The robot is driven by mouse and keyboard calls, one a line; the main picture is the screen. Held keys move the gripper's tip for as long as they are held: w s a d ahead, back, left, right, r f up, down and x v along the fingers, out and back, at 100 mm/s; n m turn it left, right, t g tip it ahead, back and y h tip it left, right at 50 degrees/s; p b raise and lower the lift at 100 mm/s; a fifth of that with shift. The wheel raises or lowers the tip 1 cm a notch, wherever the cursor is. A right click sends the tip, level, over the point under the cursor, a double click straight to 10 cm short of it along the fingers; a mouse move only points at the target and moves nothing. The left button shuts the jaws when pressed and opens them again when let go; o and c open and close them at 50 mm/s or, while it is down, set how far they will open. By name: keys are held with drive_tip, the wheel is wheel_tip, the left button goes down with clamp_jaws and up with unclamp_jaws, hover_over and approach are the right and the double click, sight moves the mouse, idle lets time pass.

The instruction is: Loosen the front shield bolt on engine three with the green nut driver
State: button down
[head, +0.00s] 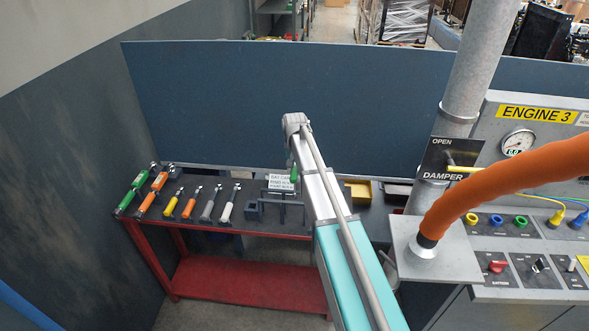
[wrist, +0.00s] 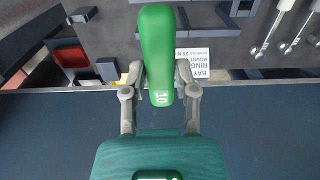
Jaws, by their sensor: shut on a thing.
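My gripper (wrist: 158,88) is shut on a green-handled tool (wrist: 158,40) marked "10", most likely the green nut driver; its handle lies between the two fingers in the wrist view. The tool's working end cannot be seen. In the head view a small green piece (head: 294,173) shows beside my arm above the bench, and the gripper itself is hidden behind the arm. Engine three shows only as a grey panel with a yellow "ENGINE 3" label (head: 537,113) at right. The front shield bolt is not in view.
A red bench (head: 240,280) with a dark top carries several green, orange, yellow, grey and white handled tools (head: 178,200) and a white sign (head: 280,182). A blue partition (head: 220,100) stands behind. An orange hose (head: 500,190) and grey pipe (head: 478,60) stand at right.

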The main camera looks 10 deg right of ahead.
sight(295, 170)
drive_tip(key=shift+r+p, duration=1.9)
drive_tip(key=shift+r, duration=0.3)
drive_tip(key=shift+s+f, duration=0.1)
